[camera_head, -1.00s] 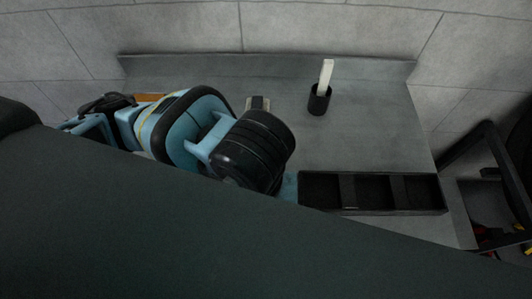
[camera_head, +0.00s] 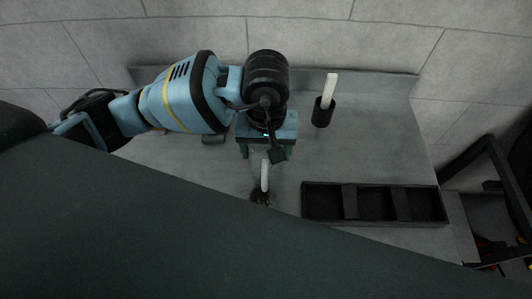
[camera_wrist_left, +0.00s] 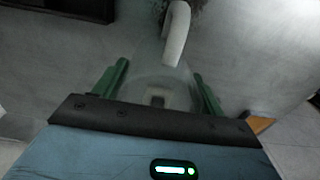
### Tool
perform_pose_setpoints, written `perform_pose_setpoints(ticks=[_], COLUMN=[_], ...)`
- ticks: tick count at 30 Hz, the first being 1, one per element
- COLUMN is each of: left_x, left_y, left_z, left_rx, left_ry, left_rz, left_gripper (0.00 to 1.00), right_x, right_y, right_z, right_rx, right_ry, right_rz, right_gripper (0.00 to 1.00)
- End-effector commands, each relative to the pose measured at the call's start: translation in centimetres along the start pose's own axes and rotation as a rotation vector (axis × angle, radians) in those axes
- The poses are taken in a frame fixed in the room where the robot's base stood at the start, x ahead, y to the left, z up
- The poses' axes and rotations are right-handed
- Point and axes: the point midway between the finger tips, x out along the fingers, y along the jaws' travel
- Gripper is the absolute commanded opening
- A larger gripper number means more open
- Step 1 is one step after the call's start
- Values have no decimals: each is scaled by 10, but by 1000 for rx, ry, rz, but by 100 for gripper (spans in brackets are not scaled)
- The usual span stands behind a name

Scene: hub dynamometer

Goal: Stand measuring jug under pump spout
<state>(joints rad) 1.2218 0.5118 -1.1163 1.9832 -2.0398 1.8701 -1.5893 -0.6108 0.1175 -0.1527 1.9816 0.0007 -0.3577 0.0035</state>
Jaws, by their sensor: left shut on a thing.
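My left gripper (camera_head: 266,155) reaches down over the grey worktop with its green fingers apart. In the left wrist view the fingers (camera_wrist_left: 157,88) are shut on a clear, faint vessel, which looks like the measuring jug (camera_wrist_left: 150,72). Its outline is hard to make out. A curved white piece with a dark bristly end (camera_head: 260,197) lies just in front of the fingers; it also shows at the top of the left wrist view (camera_wrist_left: 176,35). I cannot tell whether it touches the jug. I cannot make out a pump spout. My right gripper is not in view.
A black three-compartment tray (camera_head: 373,187) lies at the front right of the worktop (camera_head: 375,140). A black cup (camera_head: 322,113) holding a white stick stands towards the back. The worktop between them is clear. A dark frame (camera_head: 480,155) stands at the right.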

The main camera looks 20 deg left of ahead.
Motion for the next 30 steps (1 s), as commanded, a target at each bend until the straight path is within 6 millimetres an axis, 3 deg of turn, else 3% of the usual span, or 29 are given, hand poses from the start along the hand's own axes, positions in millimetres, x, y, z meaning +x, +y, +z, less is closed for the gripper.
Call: perform_pose_setpoints(ticks=[4,12,24,25,30], left_x=[0,34,40,40,39], left_y=[0,0,0,0,0], left_z=[-10,-8,-8,-8,-8], left_rx=[-3,0,0,0,0], left_ry=[1,2,0,1,1], left_rz=[1,1,0,0,1], left_gripper=[47,47,47,75,92], right_x=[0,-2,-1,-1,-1], right_y=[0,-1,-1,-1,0], right_z=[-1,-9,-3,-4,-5], right_rx=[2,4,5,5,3], right_ry=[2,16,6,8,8], right_rz=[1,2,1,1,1], right_gripper=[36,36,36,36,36])
